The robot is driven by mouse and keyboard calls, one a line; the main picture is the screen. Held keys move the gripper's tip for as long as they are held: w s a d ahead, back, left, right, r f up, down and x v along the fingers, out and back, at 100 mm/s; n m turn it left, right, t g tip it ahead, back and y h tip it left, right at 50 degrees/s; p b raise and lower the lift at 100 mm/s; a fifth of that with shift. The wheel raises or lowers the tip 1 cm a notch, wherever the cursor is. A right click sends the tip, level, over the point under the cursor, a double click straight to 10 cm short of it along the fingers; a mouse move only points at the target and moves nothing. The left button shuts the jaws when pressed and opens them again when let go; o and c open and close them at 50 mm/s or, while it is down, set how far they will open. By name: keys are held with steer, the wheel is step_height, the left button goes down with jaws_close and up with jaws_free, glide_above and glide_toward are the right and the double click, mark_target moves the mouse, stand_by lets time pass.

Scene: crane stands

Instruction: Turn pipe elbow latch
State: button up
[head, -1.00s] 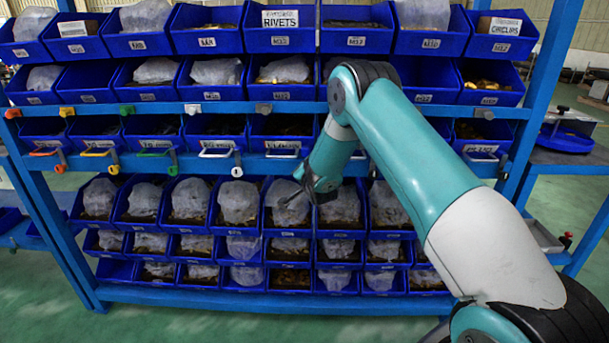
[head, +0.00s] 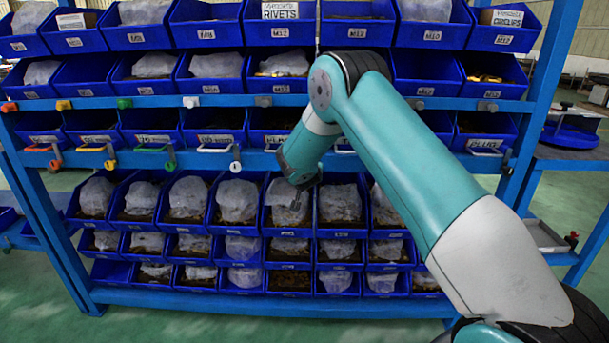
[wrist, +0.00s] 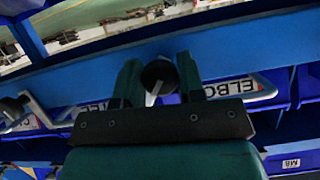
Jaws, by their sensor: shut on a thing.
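In the wrist view, my gripper (wrist: 159,84) has a finger on each side of a dark, round-ended latch (wrist: 157,74) and is shut on it. A pale strip shows just below the latch's round end. A drawer label reading "ELBO…" (wrist: 225,88) is partly visible to the right, behind a pale handle bar (wrist: 255,96). The latch sits in front of a blue rail (wrist: 80,78). In the head view, my arm hides this latch and most of the gripper, so its turn angle cannot be told there.
Orange (head: 55,164), yellow (head: 110,163), green (head: 171,164) and white (head: 236,166) latches line the rail to the left. Another latch (wrist: 18,104) is near the wrist view's left edge. Blue bins (head: 230,200) fill the rack above and below. Green floor lies in front.

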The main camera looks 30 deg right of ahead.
steer(key=n+g+h+b, duration=0.1)
steer(key=n+h, duration=0.1)
steer(key=n, duration=0.1)
steer(key=shift+w+r+b, duration=0.1)
steer(key=shift+r+b, duration=0.05)
steer(key=shift+b, duration=0.15)
steer(key=shift+o, duration=0.2)
steer(key=n+h+b, duration=0.1)
steer(key=n+h, duration=0.1)
steer(key=n, duration=0.1)
steer(key=shift+a+r+g, duration=0.1)
steer(key=shift+r+g, duration=0.05)
steer(key=shift+g, duration=0.15)
steer(key=shift+w+a+n, duration=0.1)
steer(key=shift+n, duration=0.2)
steer(key=o, duration=0.9)
steer(key=shift+a, duration=0.1)
steer(key=shift+c, duration=0.2)
steer(key=shift+d+f, duration=0.2)
